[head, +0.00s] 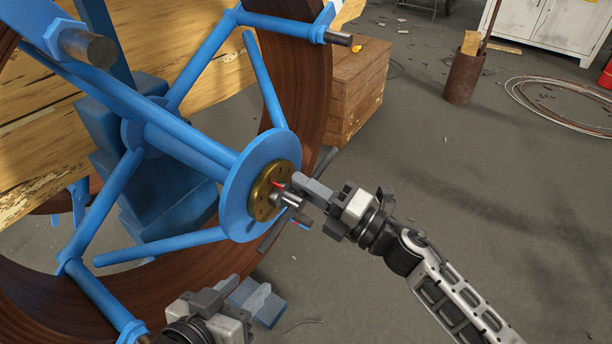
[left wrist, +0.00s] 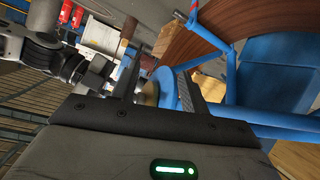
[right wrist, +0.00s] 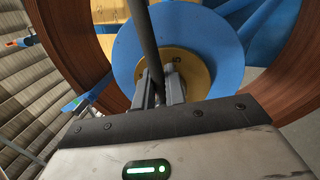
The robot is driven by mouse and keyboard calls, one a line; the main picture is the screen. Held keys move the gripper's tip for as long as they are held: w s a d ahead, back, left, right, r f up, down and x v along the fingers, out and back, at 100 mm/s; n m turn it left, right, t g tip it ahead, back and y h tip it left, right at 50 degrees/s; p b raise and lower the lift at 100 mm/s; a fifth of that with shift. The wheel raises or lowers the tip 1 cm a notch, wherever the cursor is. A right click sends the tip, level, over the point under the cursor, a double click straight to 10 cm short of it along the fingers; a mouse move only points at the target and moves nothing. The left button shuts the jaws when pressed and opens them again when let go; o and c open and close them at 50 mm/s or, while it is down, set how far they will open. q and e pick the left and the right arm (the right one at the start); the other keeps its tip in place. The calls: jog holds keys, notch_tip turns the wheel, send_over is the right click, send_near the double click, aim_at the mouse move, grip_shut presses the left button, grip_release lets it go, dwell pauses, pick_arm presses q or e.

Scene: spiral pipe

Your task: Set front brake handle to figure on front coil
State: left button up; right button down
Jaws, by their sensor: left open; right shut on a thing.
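The front coil (head: 305,90) is a brown ring on a blue spoked reel. Its blue round hub plate (head: 240,205) has a brass disc (head: 264,200) at its centre, also in the right wrist view (right wrist: 195,70). A short grey shaft with a red mark (head: 278,184) stands out from the disc. A dark rod, seemingly the front brake handle (right wrist: 143,35), passes between my right gripper's fingers. My right gripper (head: 305,188) is shut on it in front of the disc. My left gripper (head: 252,298) is open and empty, low and left of the hub.
Blue spokes and struts (head: 160,247) surround the hub on the left. A wooden crate (head: 358,92) stands behind the coil. A rusty bin (head: 464,78), a cable loop (head: 560,108) and a white cabinet (head: 545,25) are farther back. The floor at right is mostly clear.

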jog(key=m, duration=0.1)
jog(key=m+p, duration=0.1)
jog(key=m, duration=0.1)
jog(key=shift+f+t+p, duration=0.3)
jog(key=shift+f, duration=0.05)
jog(key=m, duration=0.1)
jog(key=m+h+p, duration=0.1)
jog(key=m, duration=0.1)
jog(key=shift+s+f+t, duration=0.1)
jog(key=shift+f+t, duration=0.2)
jog(key=shift+f, duration=0.1)
pick_arm(q)
jog(key=f+g, duration=0.1)
jog(key=a+f+g+y+p, duration=0.1)
jog(key=shift+s+a+f, duration=0.1)
jog(key=shift+s+f, duration=0.2)
jog(key=shift+s, duration=0.1)
pick_arm(e)
jog(key=shift+f+m, duration=0.2)
jog(key=shift+m, duration=0.4)
pick_arm(q)
jog(key=shift+r, duration=0.15)
pick_arm(e)
jog(key=c, duration=1.6)
grip_release()
jog(key=shift+s, duration=0.1)
jog(key=shift+o, duration=0.3)
jog(key=shift+h, duration=0.3)
